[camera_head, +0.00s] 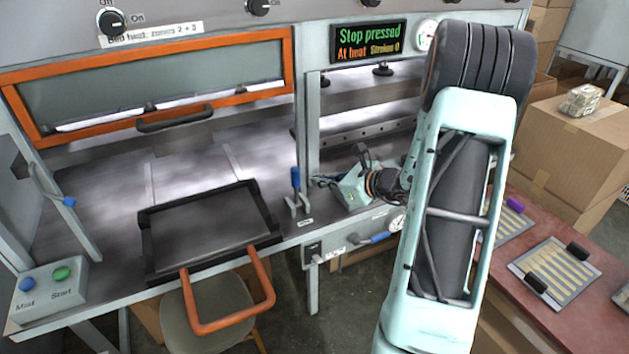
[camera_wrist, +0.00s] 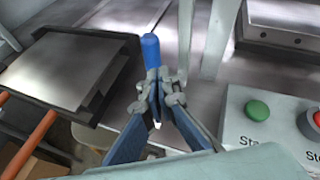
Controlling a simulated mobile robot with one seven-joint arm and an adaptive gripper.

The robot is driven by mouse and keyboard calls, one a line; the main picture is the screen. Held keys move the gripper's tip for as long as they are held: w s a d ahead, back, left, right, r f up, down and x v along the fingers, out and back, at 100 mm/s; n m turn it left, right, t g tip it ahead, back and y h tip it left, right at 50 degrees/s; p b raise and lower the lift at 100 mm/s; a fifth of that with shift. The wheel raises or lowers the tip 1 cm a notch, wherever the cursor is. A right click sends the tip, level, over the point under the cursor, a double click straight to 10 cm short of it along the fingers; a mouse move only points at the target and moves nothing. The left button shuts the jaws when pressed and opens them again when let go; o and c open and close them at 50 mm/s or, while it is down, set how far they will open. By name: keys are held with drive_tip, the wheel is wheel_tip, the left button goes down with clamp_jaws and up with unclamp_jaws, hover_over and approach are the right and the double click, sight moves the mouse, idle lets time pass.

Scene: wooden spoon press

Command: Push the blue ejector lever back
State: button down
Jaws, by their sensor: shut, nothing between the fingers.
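The ejector lever has an upright blue handle (camera_head: 295,178) and stands on the front edge of the press bed, right of the dark tray. In the wrist view the blue handle (camera_wrist: 151,50) rises just beyond my fingertips. My gripper (camera_head: 318,181) is shut and empty, close to the right of the lever. It also shows in the wrist view (camera_wrist: 159,82), with its fingers overlapping the lower part of the lever. I cannot tell whether the fingertips touch it.
A dark tray (camera_head: 148,243) with an orange handle (camera_head: 227,328) juts out over the front edge. A press upright (camera_head: 312,130) stands close behind the lever. A button box with a green button (camera_wrist: 257,109) and a red button (camera_wrist: 316,118) is right of my gripper.

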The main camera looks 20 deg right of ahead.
drive_tip(key=s+d+r, duration=0.3)
drive_tip(key=s+r, duration=0.3)
drive_tip(key=r, duration=0.1)
drive_tip(key=shift+d, duration=0.25)
